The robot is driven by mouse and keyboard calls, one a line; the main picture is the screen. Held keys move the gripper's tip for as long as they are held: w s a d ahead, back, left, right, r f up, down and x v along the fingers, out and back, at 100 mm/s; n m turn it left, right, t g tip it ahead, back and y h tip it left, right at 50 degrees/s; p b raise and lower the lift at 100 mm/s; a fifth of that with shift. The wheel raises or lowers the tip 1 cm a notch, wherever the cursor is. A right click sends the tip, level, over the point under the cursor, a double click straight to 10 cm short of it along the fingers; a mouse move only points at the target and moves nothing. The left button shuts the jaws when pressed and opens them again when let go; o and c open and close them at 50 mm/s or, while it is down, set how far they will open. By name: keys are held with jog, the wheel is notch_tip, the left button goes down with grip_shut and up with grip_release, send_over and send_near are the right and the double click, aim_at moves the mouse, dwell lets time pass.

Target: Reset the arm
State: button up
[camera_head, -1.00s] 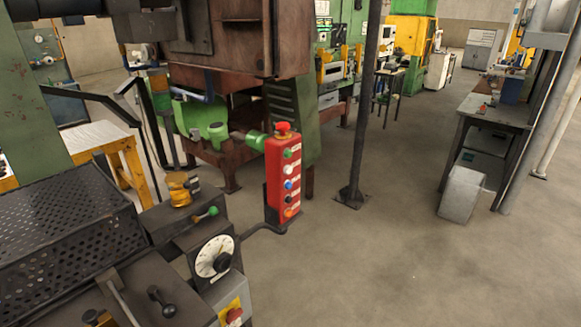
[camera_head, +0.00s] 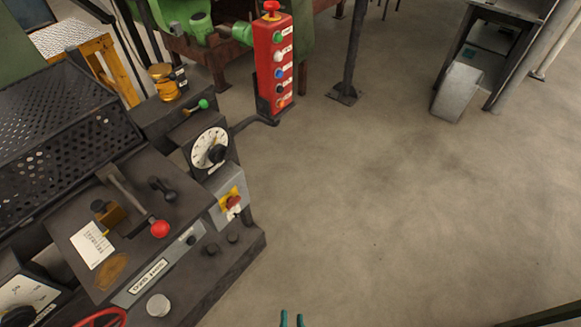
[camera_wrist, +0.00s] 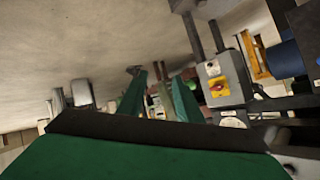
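My gripper (camera_head: 291,319) shows at the bottom edge of the head view as two small teal fingertips with a gap between them. In the wrist view my gripper (camera_wrist: 158,98) shows two green fingers apart, with nothing held between them. The rest of my arm is out of the head view. The fingers appear over open floor, right of the control console (camera_head: 190,270).
The console carries a red-knobbed lever (camera_head: 159,229), a dial (camera_head: 210,148) and a yellow-backed red switch (camera_head: 232,202). A red button box (camera_head: 275,65) stands behind it. A dark post (camera_head: 352,50) and a workbench (camera_head: 500,25) stand farther back. The floor (camera_head: 400,200) is clear.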

jog(key=s+r+n+t, duration=0.1)
jog(key=s+r+n, duration=0.1)
jog(key=r, duration=0.8)
jog(key=s+r+n+t, duration=0.2)
jog(key=s+r, duration=0.2)
jog(key=r, duration=0.6)
jog(key=shift+s+a+h, duration=0.3)
jog(key=shift+s+h, duration=0.1)
